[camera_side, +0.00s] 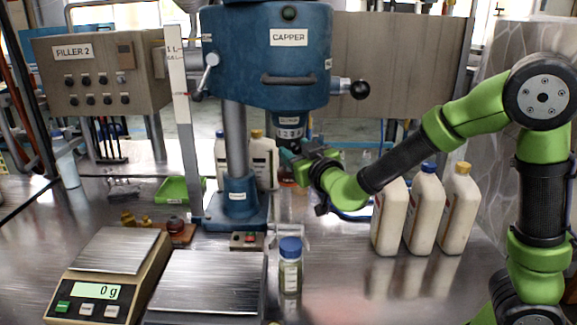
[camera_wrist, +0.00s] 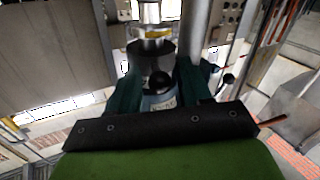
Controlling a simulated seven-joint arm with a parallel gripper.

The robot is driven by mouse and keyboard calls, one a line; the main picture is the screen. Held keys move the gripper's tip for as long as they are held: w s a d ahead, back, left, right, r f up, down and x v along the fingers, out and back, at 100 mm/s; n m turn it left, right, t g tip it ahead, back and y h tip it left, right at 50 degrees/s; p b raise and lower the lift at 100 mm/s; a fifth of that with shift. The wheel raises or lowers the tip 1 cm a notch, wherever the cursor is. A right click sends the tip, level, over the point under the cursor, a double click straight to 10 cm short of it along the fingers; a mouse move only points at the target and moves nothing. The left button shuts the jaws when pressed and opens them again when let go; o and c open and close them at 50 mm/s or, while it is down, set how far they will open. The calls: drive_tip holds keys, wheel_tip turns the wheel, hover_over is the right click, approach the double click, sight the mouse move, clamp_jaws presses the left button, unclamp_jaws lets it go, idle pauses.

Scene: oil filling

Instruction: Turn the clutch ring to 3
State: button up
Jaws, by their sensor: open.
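The clutch ring (camera_side: 289,130) is a light band with dark marks under the blue capper head (camera_side: 268,60). I cannot read its setting. My gripper (camera_side: 288,156) is at the end of the green arm, just below the ring in the side view, and its fingertips are hard to make out there. In the wrist view my gripper (camera_wrist: 162,82) shows two dark teal fingers spread apart. A pale marked band (camera_wrist: 160,103) and a dark cylinder show between them. I cannot tell whether either finger touches the ring.
The capper column (camera_side: 236,140) stands left of the gripper. White bottles (camera_side: 424,212) stand to the right, below my forearm. A blue-capped jar (camera_side: 290,268) stands in front, beside a metal plate (camera_side: 210,283) and a scale (camera_side: 108,275) reading 0 g. The steel table is clear at front right.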

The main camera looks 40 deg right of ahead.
drive_tip(key=v, duration=0.7)
drive_tip(key=shift+s, duration=0.1)
